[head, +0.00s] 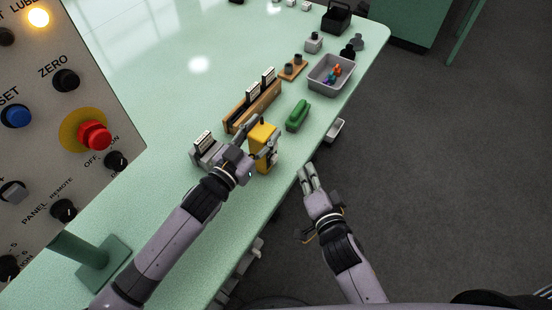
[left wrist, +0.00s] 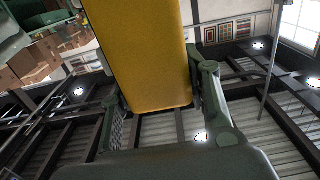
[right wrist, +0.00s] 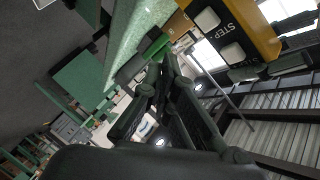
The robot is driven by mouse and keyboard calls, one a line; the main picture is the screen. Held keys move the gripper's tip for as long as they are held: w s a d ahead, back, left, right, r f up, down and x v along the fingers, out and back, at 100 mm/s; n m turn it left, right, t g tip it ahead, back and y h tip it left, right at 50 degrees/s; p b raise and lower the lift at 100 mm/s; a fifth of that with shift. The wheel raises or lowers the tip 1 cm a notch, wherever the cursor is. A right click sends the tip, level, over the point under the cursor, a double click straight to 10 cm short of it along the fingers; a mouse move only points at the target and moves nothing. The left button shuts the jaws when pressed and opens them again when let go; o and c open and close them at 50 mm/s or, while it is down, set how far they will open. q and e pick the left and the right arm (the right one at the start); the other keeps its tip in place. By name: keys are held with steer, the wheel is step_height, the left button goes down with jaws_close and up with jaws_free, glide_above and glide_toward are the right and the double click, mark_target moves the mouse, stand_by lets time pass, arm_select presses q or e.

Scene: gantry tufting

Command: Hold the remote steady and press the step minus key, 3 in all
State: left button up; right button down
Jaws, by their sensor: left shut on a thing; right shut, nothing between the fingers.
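The yellow remote (head: 263,146) is upright near the table's front edge, and my left gripper (head: 256,150) is shut on it. In the left wrist view the remote's plain yellow side (left wrist: 140,55) stands between the two fingers. In the right wrist view the remote (right wrist: 262,35) shows at the upper right, with two pale keys; the word STEP is by them. A pale key (right wrist: 232,54) is the lower of the two; I cannot read its sign. My right gripper (head: 308,177) is shut and empty, off the table's front edge, apart from the remote.
A green object (head: 298,115) lies right of the remote. A wooden rack (head: 252,106) and a grey block (head: 207,150) stand behind and left. A grey tray (head: 330,75) holds small coloured pieces. A control panel (head: 60,130) fills the left. Open floor lies right of the table.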

steer(key=shift+w+a, duration=0.75)
steer(key=shift+a, duration=0.25)
steer(key=shift+w+a, duration=0.7)
steer(key=shift+a, duration=0.3)
steer(key=shift+w+a, duration=0.1)
steer(key=shift+w+a, duration=0.15)
steer(key=shift+a, duration=0.1)
steer(key=shift+w+a, duration=0.3)
steer(key=shift+a, duration=0.1)
stand_by(0.8)
steer(key=shift+d, duration=0.1)
steer(key=shift+s+d, duration=0.55)
steer(key=shift+d, duration=0.1)
steer(key=shift+d, duration=0.1)
steer(key=shift+s+d, duration=0.75)
steer(key=shift+d, duration=0.25)
steer(key=shift+s+d, duration=0.7)
steer(key=shift+d, duration=0.25)
stand_by(1.7)
